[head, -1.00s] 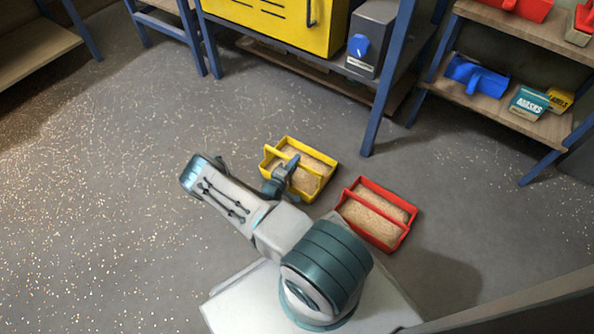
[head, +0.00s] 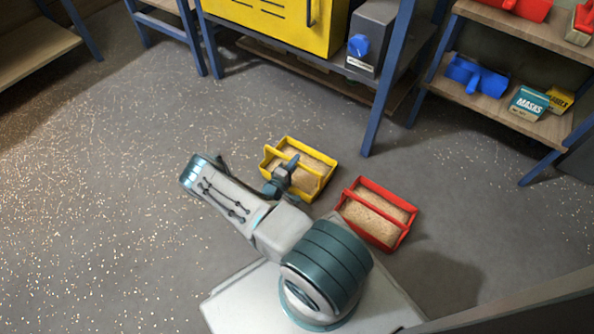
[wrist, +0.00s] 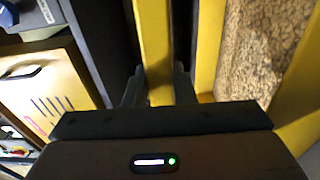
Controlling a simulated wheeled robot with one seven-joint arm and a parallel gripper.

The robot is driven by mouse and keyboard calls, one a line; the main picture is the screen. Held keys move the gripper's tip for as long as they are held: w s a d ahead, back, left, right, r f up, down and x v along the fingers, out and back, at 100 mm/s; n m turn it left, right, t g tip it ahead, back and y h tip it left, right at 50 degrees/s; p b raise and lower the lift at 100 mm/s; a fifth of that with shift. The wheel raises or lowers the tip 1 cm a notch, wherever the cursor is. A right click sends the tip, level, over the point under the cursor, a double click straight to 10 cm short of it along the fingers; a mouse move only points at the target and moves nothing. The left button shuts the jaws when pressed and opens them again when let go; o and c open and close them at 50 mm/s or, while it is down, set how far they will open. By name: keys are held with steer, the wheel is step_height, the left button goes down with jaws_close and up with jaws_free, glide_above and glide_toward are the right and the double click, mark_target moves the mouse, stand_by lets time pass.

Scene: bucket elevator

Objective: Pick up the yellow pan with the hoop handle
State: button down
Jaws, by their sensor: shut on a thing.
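The yellow pan (head: 271,153) sits on the floor in the head view, filled with a tan grainy material. Its hoop handle (head: 309,177) spans the middle of the pan. My gripper (head: 291,166) is over the pan at the handle. In the wrist view the yellow handle bar (wrist: 153,50) runs between the two dark fingers of my gripper (wrist: 159,86), and they are shut on it. The pan's tan contents (wrist: 262,45) show to the right of the bar. Whether the pan's underside touches the floor cannot be told.
A red pan (head: 392,243) with similar contents stands close on the right. A blue-legged bench (head: 380,110) with a yellow cabinet (head: 270,20) is behind. A shelf (head: 487,103) at right holds a blue scoop (head: 475,75) and boxes. The floor at left (head: 90,210) is mostly free, with scattered grains.

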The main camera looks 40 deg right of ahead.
steer(key=shift+r, duration=0.2)
steer(key=shift+r, duration=0.1)
step_height(320, 180, up, 10)
steer(key=p, duration=0.5)
